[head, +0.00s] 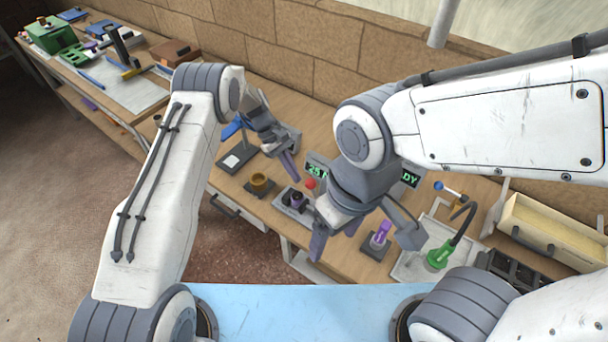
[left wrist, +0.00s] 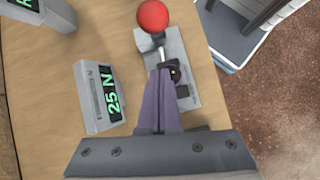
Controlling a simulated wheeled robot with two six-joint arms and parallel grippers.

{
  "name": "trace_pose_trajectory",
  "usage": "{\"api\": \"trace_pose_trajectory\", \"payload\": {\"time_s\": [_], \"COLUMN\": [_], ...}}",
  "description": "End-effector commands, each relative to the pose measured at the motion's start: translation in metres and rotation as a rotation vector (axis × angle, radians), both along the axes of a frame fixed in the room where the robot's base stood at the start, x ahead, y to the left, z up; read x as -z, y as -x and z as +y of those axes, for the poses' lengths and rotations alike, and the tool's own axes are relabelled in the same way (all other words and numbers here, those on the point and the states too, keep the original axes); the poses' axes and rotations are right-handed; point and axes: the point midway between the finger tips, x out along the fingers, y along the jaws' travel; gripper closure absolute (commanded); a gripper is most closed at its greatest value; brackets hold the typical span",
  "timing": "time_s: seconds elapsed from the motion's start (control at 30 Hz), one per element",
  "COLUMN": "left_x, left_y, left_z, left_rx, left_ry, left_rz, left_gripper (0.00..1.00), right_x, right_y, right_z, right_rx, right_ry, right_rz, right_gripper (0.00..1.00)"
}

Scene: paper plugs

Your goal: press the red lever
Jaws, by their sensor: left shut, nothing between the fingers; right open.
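The red lever has a round red knob (left wrist: 152,15) on a short metal stem above a grey base plate (left wrist: 183,92) in the left wrist view. In the head view its red knob (head: 311,183) shows between my two grippers. My left gripper (head: 291,176) is shut and empty, just left of the knob in the head view. In the left wrist view its closed fingertips (left wrist: 160,74) overlap the base near the foot of the stem; I cannot tell whether they touch. My right gripper (head: 364,244) is open and empty, and its arm hides part of the bench.
A "25 N" display (left wrist: 103,98) stands beside the lever. A cream drawer box (head: 545,232) is at the right. Bare bench shows around the display.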

Motion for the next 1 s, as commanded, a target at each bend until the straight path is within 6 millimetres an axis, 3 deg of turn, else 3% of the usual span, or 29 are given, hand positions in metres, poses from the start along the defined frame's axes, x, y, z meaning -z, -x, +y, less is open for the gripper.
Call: {"api": "trace_pose_trajectory", "payload": {"time_s": [0.1,0.3,0.83,1.0], "left_x": [-0.003,-0.007,-0.007,-0.01], "left_y": [0.012,0.028,0.032,0.034], "left_z": [-0.012,-0.025,-0.03,-0.046], "left_rx": [0.003,0.001,0.001,0.024], "left_ry": [0.0,-0.001,-0.002,-0.025], "left_rz": [0.001,0.002,-0.001,-0.021], "left_gripper": [1.0,1.0,1.0,1.0], "right_x": [-0.02,-0.034,-0.035,-0.035], "right_y": [0.0,0.0,0.0,0.0], "right_z": [0.0,0.0,0.0,0.0], "right_rx": [-0.002,-0.006,-0.006,-0.006], "right_ry": [0.0,0.0,0.0,0.0], "right_rz": [0.0,-0.001,-0.001,-0.001], "right_gripper": [0.23,0.23,0.23,0.23]}}
